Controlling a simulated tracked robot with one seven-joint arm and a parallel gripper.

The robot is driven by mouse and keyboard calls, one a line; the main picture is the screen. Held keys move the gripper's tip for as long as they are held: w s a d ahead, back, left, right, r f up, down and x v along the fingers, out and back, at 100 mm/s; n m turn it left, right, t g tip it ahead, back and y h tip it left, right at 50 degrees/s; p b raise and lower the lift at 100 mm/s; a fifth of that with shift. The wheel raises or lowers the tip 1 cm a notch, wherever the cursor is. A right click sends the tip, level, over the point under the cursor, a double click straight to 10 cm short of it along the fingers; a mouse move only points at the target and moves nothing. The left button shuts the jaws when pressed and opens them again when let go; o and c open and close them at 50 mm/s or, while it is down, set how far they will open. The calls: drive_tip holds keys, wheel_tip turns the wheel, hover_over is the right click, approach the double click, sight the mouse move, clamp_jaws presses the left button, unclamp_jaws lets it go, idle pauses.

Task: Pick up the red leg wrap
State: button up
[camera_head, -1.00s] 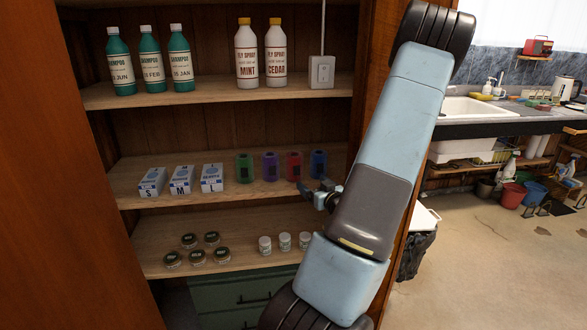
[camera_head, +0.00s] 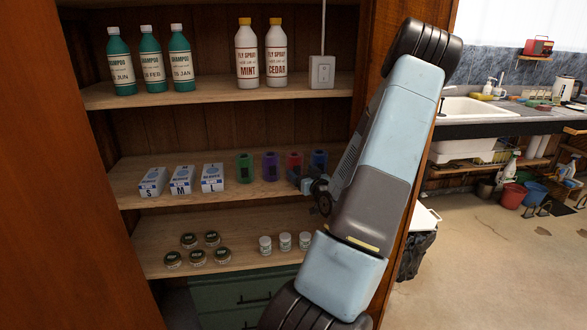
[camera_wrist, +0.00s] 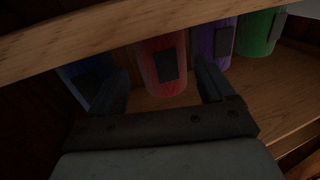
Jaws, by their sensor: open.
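The red leg wrap (camera_head: 295,164) stands on the middle shelf of the cupboard, between the purple wrap (camera_head: 270,166) and the blue wrap (camera_head: 319,161). My gripper (camera_head: 307,185) is just in front of it, its wrist partly hidden by my forearm. In the wrist view the red leg wrap (camera_wrist: 162,62) appears between the two open fingers of my gripper (camera_wrist: 163,85), beyond the tips, with a dark patch facing me. I cannot tell whether the fingers touch it. In that view the blue wrap (camera_wrist: 88,80) is beside the left finger and the purple wrap (camera_wrist: 215,42) beside the right one.
A green wrap (camera_head: 244,168) stands left of the purple one. Several glove boxes (camera_head: 181,180) are further left. A wooden shelf edge (camera_wrist: 90,38) crosses the top of the wrist view. Small white jars (camera_head: 285,242) and dark-lidded tins (camera_head: 197,257) stand on the shelf below.

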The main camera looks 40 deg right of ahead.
sight(298, 169)
drive_tip(key=x, duration=0.4)
drive_tip(key=shift+w, duration=0.2)
drive_tip(key=shift+c, duration=0.2)
drive_tip(key=c, duration=0.8)
drive_tip(key=shift+r, duration=0.1)
drive_tip(key=shift+c, duration=0.2)
